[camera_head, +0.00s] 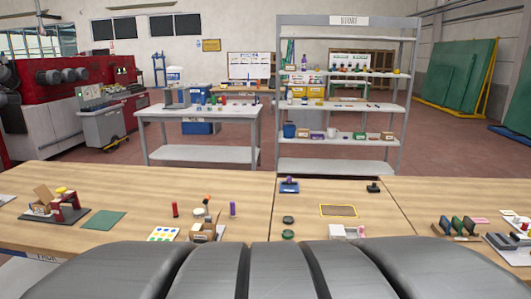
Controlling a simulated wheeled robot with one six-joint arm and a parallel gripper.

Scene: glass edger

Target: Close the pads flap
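No label reading pads can be made out, so I cannot tell for sure which flap is the pads flap. A small brown carton (41,210) stands at the left of the wooden bench, with a tan flap (44,194) raised and tilted on it. A red fixture (68,207) stands close beside it, with a yellow piece (61,189) near its top. Another small brown box (203,231) sits at the front middle; its flaps are too small to make out. My gripper is not in view; large grey parts, apparently mine, cover the bottom edge.
The wooden bench (140,183) spans the view. A green mat (104,220), a red cylinder (175,210), a purple cylinder (233,209) and a yellow-edged mat (338,210) lie or stand on it. A grey store shelf (340,172) stands behind. The bench's back left is clear.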

